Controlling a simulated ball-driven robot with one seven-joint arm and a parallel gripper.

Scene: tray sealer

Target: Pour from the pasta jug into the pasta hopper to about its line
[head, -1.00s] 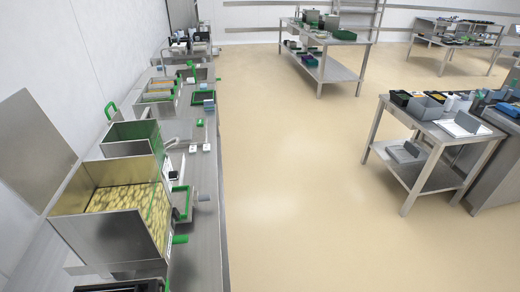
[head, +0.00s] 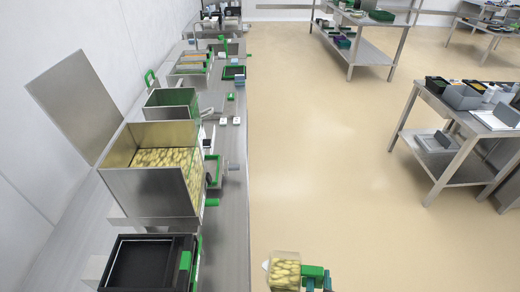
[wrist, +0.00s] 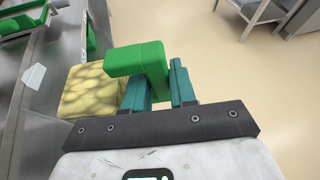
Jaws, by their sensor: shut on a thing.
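The pasta jug (head: 285,272) is a clear container with a green handle, full of pale yellow pasta. It shows at the bottom of the head view, over the floor right of the counter. My gripper (wrist: 158,85) is shut on its green handle (wrist: 140,60) in the wrist view, with the jug body (wrist: 92,92) at left. A fill line cannot be made out.
A black machine (head: 148,262) with a green part stands at the near end of the steel counter (head: 235,215). A green-lined bin (head: 172,103) stands behind the hopper. Steel tables (head: 440,130) with boxes stand at right. The floor between is clear.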

